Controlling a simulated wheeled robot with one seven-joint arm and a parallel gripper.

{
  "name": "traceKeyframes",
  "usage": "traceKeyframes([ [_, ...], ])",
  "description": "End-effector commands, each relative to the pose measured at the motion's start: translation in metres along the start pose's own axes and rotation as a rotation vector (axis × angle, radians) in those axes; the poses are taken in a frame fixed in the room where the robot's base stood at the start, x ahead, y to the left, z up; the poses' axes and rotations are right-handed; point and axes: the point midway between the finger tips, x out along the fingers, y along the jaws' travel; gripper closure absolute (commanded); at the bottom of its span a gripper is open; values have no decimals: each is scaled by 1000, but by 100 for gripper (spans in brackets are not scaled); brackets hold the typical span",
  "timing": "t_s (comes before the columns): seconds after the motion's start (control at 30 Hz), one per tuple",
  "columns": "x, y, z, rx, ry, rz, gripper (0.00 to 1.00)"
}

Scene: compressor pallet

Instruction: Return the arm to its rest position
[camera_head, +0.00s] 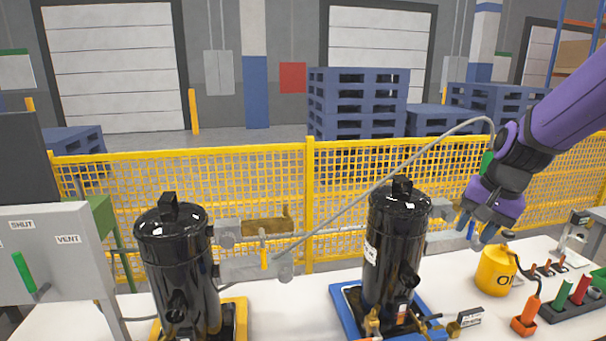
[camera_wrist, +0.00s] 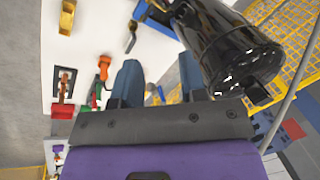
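My gripper (camera_head: 477,228) is at the right in the head view, above the white table and to the right of the right-hand black compressor (camera_head: 395,245). Its purple arm comes in from the right edge. In the wrist view my gripper (camera_wrist: 159,78) has its two blue-grey fingers apart, with nothing held between them. The right compressor stands upright on a blue pallet (camera_head: 433,325); a black cylinder (camera_wrist: 235,50) fills the upper right of the wrist view, apart from the fingers.
Another black compressor (camera_head: 178,275) stands on a yellow pallet at left. A yellow oil can (camera_head: 493,272) is just below my gripper. An orange tool (camera_head: 526,312) and a rack of coloured handles (camera_head: 570,300) are at right. A grey hose (camera_head: 375,185) arches to behind my wrist.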

Motion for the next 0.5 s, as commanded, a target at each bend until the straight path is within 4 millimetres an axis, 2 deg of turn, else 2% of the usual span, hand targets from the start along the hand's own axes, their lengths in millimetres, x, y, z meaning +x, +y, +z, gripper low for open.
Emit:
traceKeyframes([
  [0.03, -14, -1, 12, -42, 20, 3, 61],
  [0.2, -51, 1, 48, -171, 77, 18, 61],
  [0.5, -102, 19, 113, -381, 177, 43, 61],
])
